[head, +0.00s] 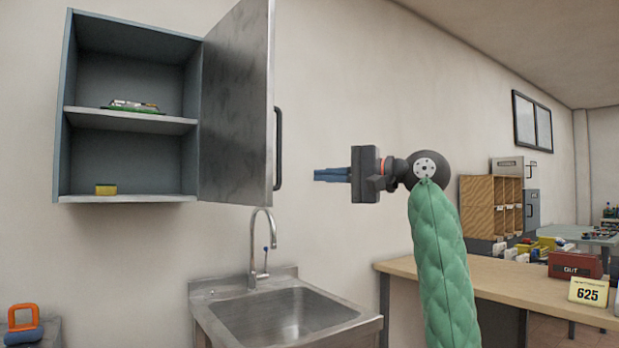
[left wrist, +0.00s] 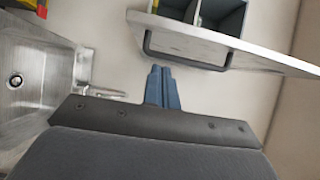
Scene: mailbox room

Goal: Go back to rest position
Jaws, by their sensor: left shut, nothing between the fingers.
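My left gripper (head: 318,175) is in the head view, held in the air right of the open cabinet door (head: 236,110), with its blue fingers pointing left. The fingers lie together and hold nothing. In the left wrist view, the closed fingertips (left wrist: 160,70) show just below the cabinet door's handle (left wrist: 185,62), with no clear contact. My green-sleeved arm rises from the bottom of the head view to the gripper. My right gripper is in neither view.
The wall cabinet (head: 61,130) stands open, with a small item (head: 130,106) on its upper shelf and a yellow sponge (head: 106,190) below. A sink (head: 285,315) with a faucet (head: 262,225) is under it. A wooden desk (head: 500,278) stands right, behind my arm.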

